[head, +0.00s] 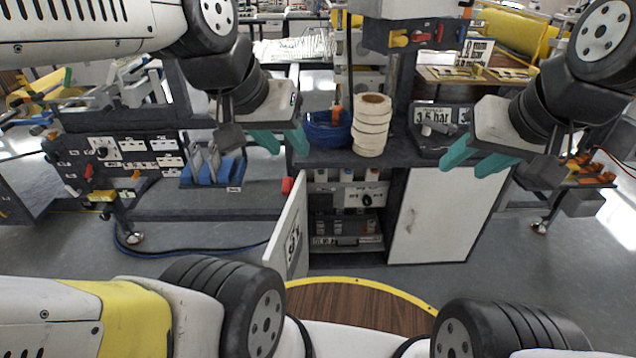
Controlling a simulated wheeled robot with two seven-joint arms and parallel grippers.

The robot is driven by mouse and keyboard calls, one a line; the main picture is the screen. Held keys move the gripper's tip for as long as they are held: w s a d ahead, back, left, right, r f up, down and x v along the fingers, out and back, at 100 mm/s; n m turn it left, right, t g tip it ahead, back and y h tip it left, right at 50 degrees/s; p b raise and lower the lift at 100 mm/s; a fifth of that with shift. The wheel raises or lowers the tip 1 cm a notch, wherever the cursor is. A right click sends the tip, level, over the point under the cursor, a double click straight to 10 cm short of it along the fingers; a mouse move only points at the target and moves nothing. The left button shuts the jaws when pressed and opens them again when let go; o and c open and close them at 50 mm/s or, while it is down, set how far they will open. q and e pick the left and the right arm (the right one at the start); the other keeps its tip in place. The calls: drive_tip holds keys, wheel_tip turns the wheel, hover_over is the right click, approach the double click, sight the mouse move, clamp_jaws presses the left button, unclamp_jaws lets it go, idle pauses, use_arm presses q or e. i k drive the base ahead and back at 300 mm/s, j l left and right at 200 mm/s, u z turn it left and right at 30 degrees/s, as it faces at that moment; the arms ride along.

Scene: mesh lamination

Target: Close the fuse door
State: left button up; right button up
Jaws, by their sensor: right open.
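The fuse door (289,241) is a white panel with a dark label, hinged at the left of the cabinet under the bench. It stands open, swung out toward me. Behind it the compartment (346,232) shows switches and rows of fuse-like parts. My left gripper (282,144) has teal fingers spread apart and empty, and appears above the open door near the bench's front edge. My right gripper (478,163) is open and empty, in front of the upper right part of the closed white cabinet door (440,222). I see neither gripper touching the fuse door.
A stack of cream rolls (372,125) and a blue coil (328,130) sit on the bench top. A blue tool holder (212,168) stands at left. A round wooden surface with a yellow rim (362,283) is in front of the cabinet. A dark hose lies on the floor at left.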

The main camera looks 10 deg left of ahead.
sight(288, 252)
drive_tip(key=j+z, duration=0.3)
drive_tip(key=j, duration=0.7)
drive_tip(key=j+z, duration=0.3)
drive_tip(key=j, duration=0.65)
drive_tip(key=k+l+u, duration=0.4)
drive_tip(key=k, duration=0.3)
drive_tip(key=l, duration=0.1)
